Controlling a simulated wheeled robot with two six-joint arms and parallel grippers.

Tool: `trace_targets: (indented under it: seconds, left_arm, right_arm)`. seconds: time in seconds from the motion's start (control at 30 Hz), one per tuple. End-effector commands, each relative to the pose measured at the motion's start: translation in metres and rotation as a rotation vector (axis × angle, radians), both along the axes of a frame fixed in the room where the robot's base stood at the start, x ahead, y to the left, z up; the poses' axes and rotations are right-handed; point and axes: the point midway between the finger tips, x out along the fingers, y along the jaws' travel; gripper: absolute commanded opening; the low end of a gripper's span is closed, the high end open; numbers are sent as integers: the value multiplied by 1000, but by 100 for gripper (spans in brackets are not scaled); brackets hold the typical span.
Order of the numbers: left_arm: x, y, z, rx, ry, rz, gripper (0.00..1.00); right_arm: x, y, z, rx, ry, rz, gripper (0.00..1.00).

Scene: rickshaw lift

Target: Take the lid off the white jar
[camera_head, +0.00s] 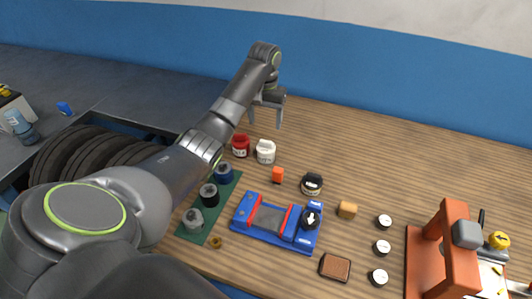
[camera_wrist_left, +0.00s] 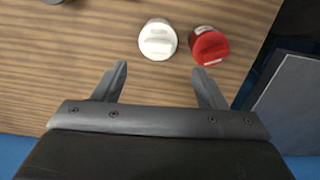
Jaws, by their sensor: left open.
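The white jar (camera_head: 265,152) stands upright on the wooden table beside a red jar (camera_head: 240,145). In the left wrist view, the white jar (camera_wrist_left: 158,45) is seen from above, its white lid (camera_wrist_left: 158,38) on top with a raised bar across it. My left gripper (camera_head: 266,119) is open and empty, above and behind the white jar. In the left wrist view, the fingertips (camera_wrist_left: 161,63) are spread wide and the jar lies just beyond the gap between them, not touched. My right gripper is not in view.
The red jar (camera_wrist_left: 210,47) is close beside the white one. An orange stand (camera_head: 455,245) is at right. The back right table is clear.

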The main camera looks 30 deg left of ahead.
Motion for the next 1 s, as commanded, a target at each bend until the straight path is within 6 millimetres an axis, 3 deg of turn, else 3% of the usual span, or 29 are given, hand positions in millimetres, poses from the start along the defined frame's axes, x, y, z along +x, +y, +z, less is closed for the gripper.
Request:
trace_targets:
  seconds: [0.53, 0.87, 1.0]
  left_arm:
    - [-1, -4, -70, -1, 4, 1, 65]
    - [-1, -4, -78, 1, 0, -1, 65]
    - [-1, -4, -78, 0, 0, -1, 47]
  right_arm:
    - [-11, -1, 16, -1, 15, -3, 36]
    - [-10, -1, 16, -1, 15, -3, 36]
    - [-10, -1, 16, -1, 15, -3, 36]
